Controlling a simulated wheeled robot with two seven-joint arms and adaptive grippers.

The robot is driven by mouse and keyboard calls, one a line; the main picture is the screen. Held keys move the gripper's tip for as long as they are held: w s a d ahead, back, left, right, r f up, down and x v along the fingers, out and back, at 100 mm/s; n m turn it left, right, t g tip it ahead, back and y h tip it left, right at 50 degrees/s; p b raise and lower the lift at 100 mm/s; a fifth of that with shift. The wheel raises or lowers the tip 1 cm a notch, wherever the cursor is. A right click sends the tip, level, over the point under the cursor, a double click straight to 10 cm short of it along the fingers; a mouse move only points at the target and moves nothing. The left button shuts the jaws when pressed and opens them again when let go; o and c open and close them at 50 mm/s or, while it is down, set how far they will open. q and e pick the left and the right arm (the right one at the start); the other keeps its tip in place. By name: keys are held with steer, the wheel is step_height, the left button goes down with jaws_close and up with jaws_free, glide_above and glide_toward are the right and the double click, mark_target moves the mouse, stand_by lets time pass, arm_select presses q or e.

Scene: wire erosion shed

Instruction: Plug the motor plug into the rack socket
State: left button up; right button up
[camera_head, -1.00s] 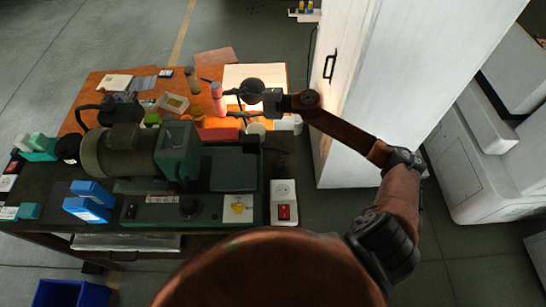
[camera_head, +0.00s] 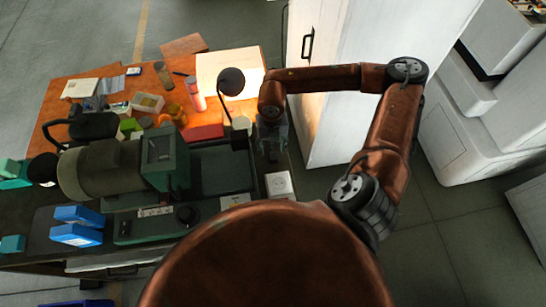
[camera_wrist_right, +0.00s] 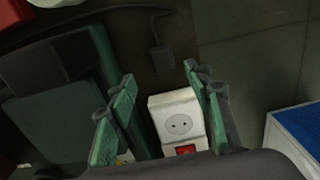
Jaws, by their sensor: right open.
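The rack socket is a white box with a round outlet and a red switch. In the head view the socket (camera_head: 279,184) sits at the bench's right front corner; in the right wrist view the socket (camera_wrist_right: 178,124) lies between and beyond my fingers. A dark plug on a cable, likely the motor plug (camera_wrist_right: 162,59), lies on the dark surface past the socket in the wrist view. I cannot make it out in the head view. My right gripper (camera_head: 272,148) is open and empty above the bench's right end; its green fingers (camera_wrist_right: 160,88) show spread. My left gripper is not in view.
The green machine with its motor (camera_head: 105,168) fills the bench's left and middle. A black desk lamp (camera_head: 231,84) stands behind, near a white cabinet (camera_head: 335,80). Blue boxes (camera_head: 77,225) sit at the front left.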

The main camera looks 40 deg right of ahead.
mark_target(273, 156)
steer(key=shift+f, duration=1.1)
steer(key=shift+f+p, duration=0.35)
steer(key=shift+p, duration=0.05)
steer(key=f, duration=0.1)
steer(key=f+p, duration=0.1)
steer(key=f, duration=0.1)
steer(key=shift+d+f, duration=0.25)
steer(key=shift+f, duration=0.5)
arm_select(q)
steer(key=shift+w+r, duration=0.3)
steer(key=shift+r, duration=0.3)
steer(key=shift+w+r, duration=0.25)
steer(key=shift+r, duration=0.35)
arm_select(e)
steer(key=shift+c, duration=0.2)
steer(key=c, duration=1.1)
